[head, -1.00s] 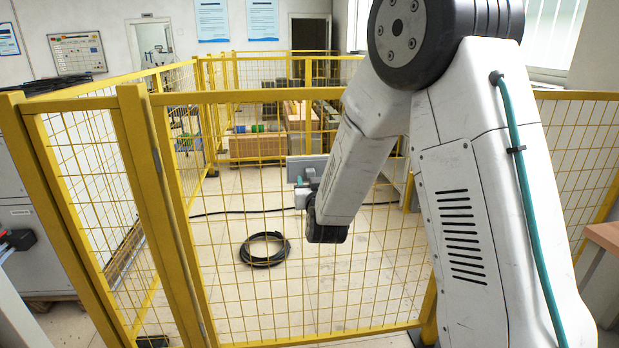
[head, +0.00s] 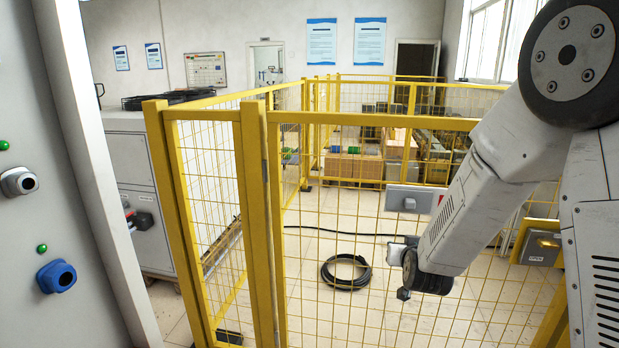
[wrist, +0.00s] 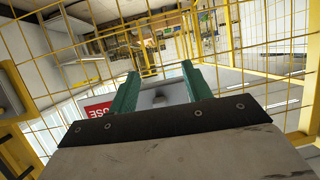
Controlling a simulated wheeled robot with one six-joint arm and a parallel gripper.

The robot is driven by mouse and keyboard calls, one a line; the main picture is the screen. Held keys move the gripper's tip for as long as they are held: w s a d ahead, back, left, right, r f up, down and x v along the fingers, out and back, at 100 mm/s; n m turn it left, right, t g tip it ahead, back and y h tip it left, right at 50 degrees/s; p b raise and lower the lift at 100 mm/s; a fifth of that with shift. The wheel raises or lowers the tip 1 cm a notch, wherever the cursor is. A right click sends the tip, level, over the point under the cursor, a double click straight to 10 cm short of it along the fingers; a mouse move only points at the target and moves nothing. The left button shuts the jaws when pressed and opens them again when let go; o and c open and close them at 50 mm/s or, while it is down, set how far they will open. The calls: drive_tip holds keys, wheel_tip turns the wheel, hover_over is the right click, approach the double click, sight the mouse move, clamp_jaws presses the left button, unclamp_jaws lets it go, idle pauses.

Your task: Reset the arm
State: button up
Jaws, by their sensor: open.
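My arm (head: 470,215) comes down from the upper right of the head view, in front of the yellow mesh fence. Its dark wrist end (head: 428,277) hangs low, and the gripper fingers cannot be made out there. In the wrist view my gripper (wrist: 160,88) is open, with two green fingers apart and nothing held. A grey panel with a small box on it (wrist: 158,97) shows between and beyond the fingers; I cannot tell whether they touch it. A red sign with partly hidden white letters (wrist: 97,108) is just left of the left finger.
The yellow mesh fence (head: 258,190) fills the middle. A grey plate with a box (head: 408,199) is at the fence, close to my forearm. A coiled black cable (head: 346,271) lies on the floor. A grey cabinet with a blue socket (head: 57,276) stands close at left.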

drive_tip(key=s+a+n+g+y, duration=0.1)
drive_tip(key=s+a+g+y, duration=0.2)
drive_tip(key=s+g, duration=1)
drive_tip(key=s+r, duration=0.4)
drive_tip(key=s, duration=0.5)
drive_tip(key=s+d+r, duration=0.1)
drive_tip(key=s+r, duration=0.4)
drive_tip(key=s, duration=0.4)
drive_tip(key=s+d+r+n+t, duration=0.1)
drive_tip(key=s+r, duration=0.4)
drive_tip(key=s, duration=0.4)
drive_tip(key=shift+s+r+h, duration=0.25)
drive_tip(key=shift+s+h, duration=0.05)
drive_tip(key=shift+h, duration=0.1)
drive_tip(key=shift+d, duration=0.2)
